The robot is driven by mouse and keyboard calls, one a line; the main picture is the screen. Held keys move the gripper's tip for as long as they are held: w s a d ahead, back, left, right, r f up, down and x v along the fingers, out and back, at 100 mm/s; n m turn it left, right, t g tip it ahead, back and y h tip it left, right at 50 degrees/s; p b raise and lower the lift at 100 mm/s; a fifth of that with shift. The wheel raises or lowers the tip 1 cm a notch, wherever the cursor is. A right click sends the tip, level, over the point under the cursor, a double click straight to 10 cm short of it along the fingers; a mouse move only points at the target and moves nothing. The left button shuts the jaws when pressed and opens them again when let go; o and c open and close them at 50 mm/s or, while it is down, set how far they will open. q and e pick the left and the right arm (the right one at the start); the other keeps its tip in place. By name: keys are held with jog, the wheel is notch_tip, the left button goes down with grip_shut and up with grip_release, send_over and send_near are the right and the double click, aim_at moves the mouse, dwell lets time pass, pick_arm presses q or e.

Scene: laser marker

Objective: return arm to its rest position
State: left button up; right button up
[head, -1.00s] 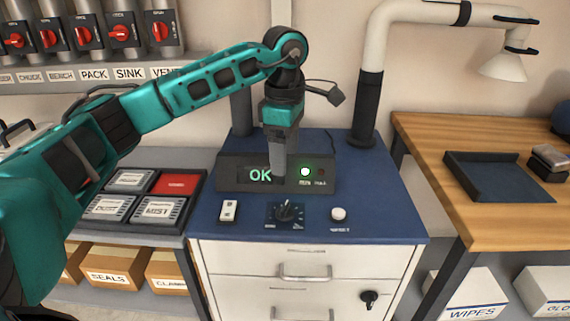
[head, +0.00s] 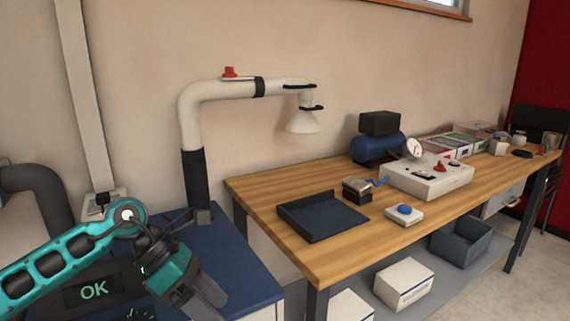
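My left arm comes in from the lower left with its teal links. My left gripper (head: 208,296) points down and to the right over the blue-topped cabinet (head: 240,280), in front of the dark control box (head: 85,292) whose display reads OK. Its fingers look close together, but the view does not show clearly whether they are shut. I see nothing held in it. My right arm and gripper are not in view.
A white extraction pipe (head: 190,115) rises behind the cabinet. The floor at the lower right is clear.

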pick_arm(q)
jog(key=s+d+r+n+t+h+p, duration=0.1)
jog(key=d+r+n+t+h, duration=0.2)
jog(key=d+n+h, duration=0.3)
jog(key=s+d+r+n+t+h+p, duration=0.1)
jog(key=s+d+r+n+t+h, duration=0.1)
jog(key=d+n+t+h, duration=0.45)
jog(key=a+f+n+t+y+p, duration=0.1)
jog(key=a+f+n+t+y, duration=0.45)
jog(key=n, duration=0.85)
jog(key=a+f+n+t+y+p, duration=0.1)
jog(key=a+f+n+t+y, duration=0.2)
jog(key=a+f+n+y, duration=0.75)
jog(key=s+a+f+n+g+y, duration=0.1)
jog(key=s+f+n+g+y, duration=0.1)
jog(key=s+f+n+g, duration=0.3)
jog(key=s+f+n, duration=0.3)
jog(key=s+n, duration=0.2)
jog(key=s, duration=0.1)
jog(key=shift+s+a+n+g+y+p, duration=0.2)
jog(key=shift+a+n+g+y+p, duration=0.1)
jog(key=shift+a+y+p, duration=0.05)
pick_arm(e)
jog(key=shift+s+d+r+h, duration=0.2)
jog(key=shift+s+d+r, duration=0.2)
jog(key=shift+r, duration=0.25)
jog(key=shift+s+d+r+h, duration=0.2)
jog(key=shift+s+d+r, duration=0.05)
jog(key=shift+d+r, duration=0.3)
